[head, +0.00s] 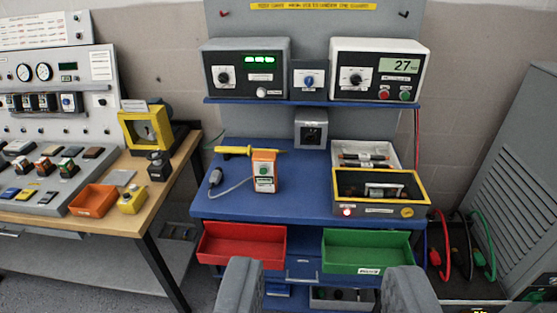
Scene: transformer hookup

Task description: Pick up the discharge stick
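A yellow stick (236,150), which looks like the discharge stick, lies sideways at the back left of the blue bench top (290,205). Its right end passes behind an orange handheld box (264,171) with a green button. A grey cable runs from the box to a grey probe (214,178) on the left of the bench. My gripper (321,268) shows at the bottom of the view with its two dark fingers wide apart. Nothing is between them. The fingers appear in front of the bench, in line with its trays and apart from the stick.
A red tray (241,245) and a green tray (366,252) hang at the bench front. A yellow-rimmed case (381,208) and a white tray (393,151) stand on the right. Instruments sit on a shelf (310,102) above. A wooden table (183,165) is at left.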

